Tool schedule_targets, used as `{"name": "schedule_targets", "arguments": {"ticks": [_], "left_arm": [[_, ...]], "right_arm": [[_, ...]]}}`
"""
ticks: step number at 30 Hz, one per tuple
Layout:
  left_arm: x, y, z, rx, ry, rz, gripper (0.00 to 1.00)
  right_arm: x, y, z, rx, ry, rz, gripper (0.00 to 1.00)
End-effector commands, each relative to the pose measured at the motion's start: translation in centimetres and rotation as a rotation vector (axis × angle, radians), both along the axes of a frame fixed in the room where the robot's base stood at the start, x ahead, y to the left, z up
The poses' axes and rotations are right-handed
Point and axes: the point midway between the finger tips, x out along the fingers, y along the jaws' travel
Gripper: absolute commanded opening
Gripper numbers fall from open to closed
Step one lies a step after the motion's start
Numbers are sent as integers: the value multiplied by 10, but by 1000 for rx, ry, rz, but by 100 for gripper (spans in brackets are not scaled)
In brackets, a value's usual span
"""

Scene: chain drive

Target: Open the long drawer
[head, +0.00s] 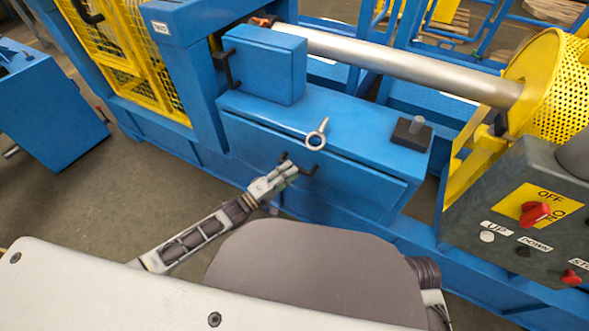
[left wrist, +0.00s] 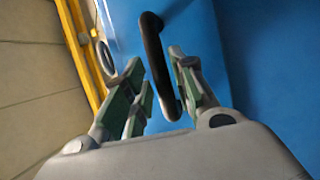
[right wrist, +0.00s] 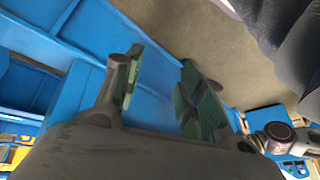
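The long blue drawer (head: 350,183) is in the front of the blue machine in the head view, and its front looks flush with the housing. Its black bar handle (head: 311,169) is partly covered by my left gripper (head: 284,172). In the left wrist view the handle (left wrist: 155,60) runs between the two green-padded fingers of my left gripper (left wrist: 157,85), with gaps on both sides. That gripper is open around the handle. My right gripper (right wrist: 160,85) is open and empty in the right wrist view; its fingers are hidden in the head view.
A small blue box with its own black handle (head: 224,70) stands above the drawer. A metal eye bolt (head: 317,134) and a black block with a peg (head: 411,132) sit on the top. A grey control box (head: 520,215) stands at right. Open floor (head: 90,200) lies at left.

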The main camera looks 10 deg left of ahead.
Motion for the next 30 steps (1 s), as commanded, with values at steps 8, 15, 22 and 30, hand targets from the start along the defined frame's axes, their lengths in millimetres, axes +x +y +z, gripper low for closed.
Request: {"name": "schedule_targets", "arguments": {"ticks": [8, 15, 22, 30], "left_arm": [[18, -15, 3, 1, 0, 0, 26], [21, -18, 4, 1, 1, 0, 26], [21, -18, 5, 1, 0, 0, 21], [21, -18, 5, 1, 0, 0, 0]], "right_arm": [[-5, 4, -20, 23, -4, -5, 40], [-3, 5, -21, 27, -17, -5, 40], [-1, 4, -18, 25, -22, -5, 40], [0, 4, -18, 25, -21, -4, 40]]}}
